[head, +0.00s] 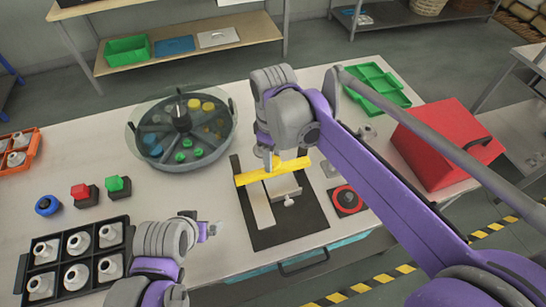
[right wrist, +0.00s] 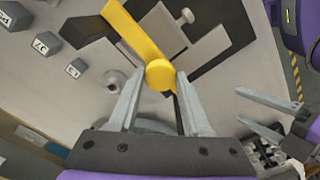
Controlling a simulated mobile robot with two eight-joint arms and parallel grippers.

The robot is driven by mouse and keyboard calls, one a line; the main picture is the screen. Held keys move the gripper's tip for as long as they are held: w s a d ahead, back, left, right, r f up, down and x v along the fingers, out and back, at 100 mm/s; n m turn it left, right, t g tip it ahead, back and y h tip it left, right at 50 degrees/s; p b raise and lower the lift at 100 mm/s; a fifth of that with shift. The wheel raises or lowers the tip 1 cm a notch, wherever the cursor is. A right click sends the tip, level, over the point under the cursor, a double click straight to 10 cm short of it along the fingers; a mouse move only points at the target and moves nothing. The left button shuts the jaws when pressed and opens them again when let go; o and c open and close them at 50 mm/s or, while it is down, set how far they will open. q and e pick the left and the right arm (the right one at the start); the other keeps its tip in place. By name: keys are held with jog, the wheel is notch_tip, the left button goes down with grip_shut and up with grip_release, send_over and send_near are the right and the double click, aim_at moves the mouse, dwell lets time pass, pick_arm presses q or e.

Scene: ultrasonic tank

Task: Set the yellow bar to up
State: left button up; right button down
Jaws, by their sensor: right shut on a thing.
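The yellow bar (head: 247,177) lies across a black plate (head: 290,232) with grey parts, slanting slightly up to the right in the head view. In the right wrist view the bar (right wrist: 134,32) runs to the upper left, with a round yellow end (right wrist: 160,75) between my fingertips. My right gripper (head: 270,164) is over the bar, shut on it, and partly hides it in the head view. My left gripper (head: 213,229) is at the front, left of the plate and apart from the bar. Its two fingers (right wrist: 262,112) show spread and empty in the right wrist view.
A round tank (head: 139,139) stands behind left. A red button on a dark base (head: 347,200) is just right of the plate. A red box (head: 432,150) and a green tray (head: 374,88) are farther right. A black rack (head: 29,274) with white pieces is at front left.

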pick_arm(q)
jog(key=r, duration=0.1)
jog(key=w+r+p, duration=0.1)
jog(key=r, duration=0.1)
jog(key=shift+w+r+p, duration=0.15)
jog(key=shift+w+p, duration=0.15)
jog(key=shift+w, duration=0.05)
pick_arm(e)
notch_tip(320, 180, up, 5)
jog(key=shift+w, duration=0.1)
jog(key=shift+f, duration=0.1)
pick_arm(q)
jog(key=shift+s, duration=0.2)
pick_arm(e)
jog(key=c, duration=0.6)
grip_release()
jog(key=shift+o, duration=1.2)
jog(key=shift+f, duration=0.1)
pick_arm(q)
jog(key=shift+w+r, duration=0.25)
jog(key=shift+w, duration=0.05)
pick_arm(e)
notch_tip(320, 180, up, 11)
